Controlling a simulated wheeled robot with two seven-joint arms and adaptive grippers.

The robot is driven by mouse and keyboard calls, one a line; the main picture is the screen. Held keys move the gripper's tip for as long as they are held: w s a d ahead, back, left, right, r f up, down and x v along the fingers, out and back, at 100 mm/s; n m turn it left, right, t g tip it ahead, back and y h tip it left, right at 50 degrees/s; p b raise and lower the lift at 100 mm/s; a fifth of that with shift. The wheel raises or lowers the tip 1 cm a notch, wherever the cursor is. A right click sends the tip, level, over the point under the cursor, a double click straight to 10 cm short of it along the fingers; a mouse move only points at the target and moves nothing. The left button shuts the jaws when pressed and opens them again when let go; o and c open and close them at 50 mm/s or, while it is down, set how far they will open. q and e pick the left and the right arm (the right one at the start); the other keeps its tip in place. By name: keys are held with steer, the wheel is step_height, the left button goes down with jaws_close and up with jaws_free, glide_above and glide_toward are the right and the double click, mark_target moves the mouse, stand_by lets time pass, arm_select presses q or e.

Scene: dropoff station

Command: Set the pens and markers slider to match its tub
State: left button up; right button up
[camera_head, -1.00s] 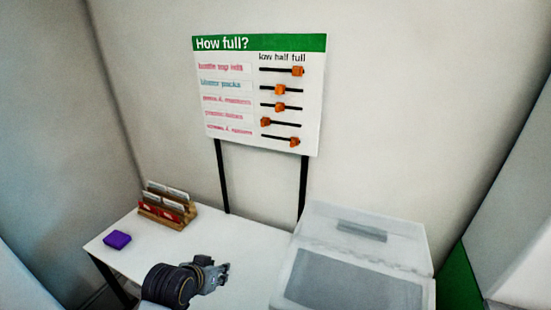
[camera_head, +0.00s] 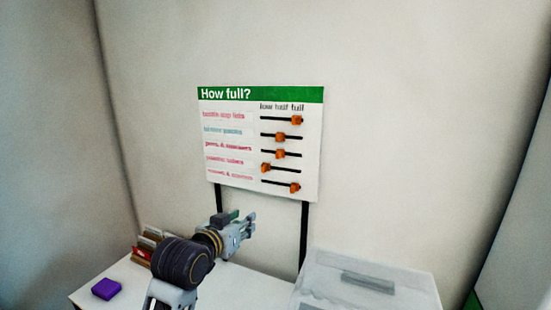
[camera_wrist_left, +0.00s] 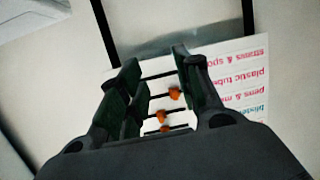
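The white "How full?" board (camera_head: 260,190) with a green header stands upright on two black legs by the back wall. The pens and markers slider, third row, has its orange knob (camera_head: 281,154) near the middle of its black track, under "half". It seems to show in the left wrist view (camera_wrist_left: 161,116), between the fingers' outlines. My left gripper (camera_head: 247,228) is below the board, apart from it, pointing right in the head view. Its fingers (camera_wrist_left: 160,80) are spread and empty in the left wrist view. My right gripper is not in view. No tub labelled pens and markers can be made out.
Other knobs: the top (camera_head: 297,120) and bottom (camera_head: 295,188) at the right, the second (camera_head: 281,137) mid-track, the fourth (camera_head: 266,168) at the left. A translucent lidded bin (camera_head: 405,285) stands right. A card rack (camera_head: 142,255) and purple block (camera_head: 106,289) are left.

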arm_select(q)
steer(key=d+r+m+t+h, duration=0.1)
steer(key=d+r+t+h, duration=0.1)
steer(key=r, duration=1.2)
steer(key=shift+w+d+t, duration=0.3)
steer(key=shift+w+d, duration=0.05)
steer(key=shift+d, duration=0.55)
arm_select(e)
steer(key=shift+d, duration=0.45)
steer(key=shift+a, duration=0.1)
arm_select(q)
steer(key=p, duration=0.1)
glide_toward(277, 155)
steer(key=shift+w, duration=0.8)
steer(key=shift+d+p+x, duration=0.15)
steer(key=shift+p+x, duration=0.1)
steer(key=shift+x, duration=0.95)
steer(key=shift+d+p+x, duration=0.15)
steer(key=shift+p+x, duration=0.05)
steer(key=shift+x, duration=2.1)
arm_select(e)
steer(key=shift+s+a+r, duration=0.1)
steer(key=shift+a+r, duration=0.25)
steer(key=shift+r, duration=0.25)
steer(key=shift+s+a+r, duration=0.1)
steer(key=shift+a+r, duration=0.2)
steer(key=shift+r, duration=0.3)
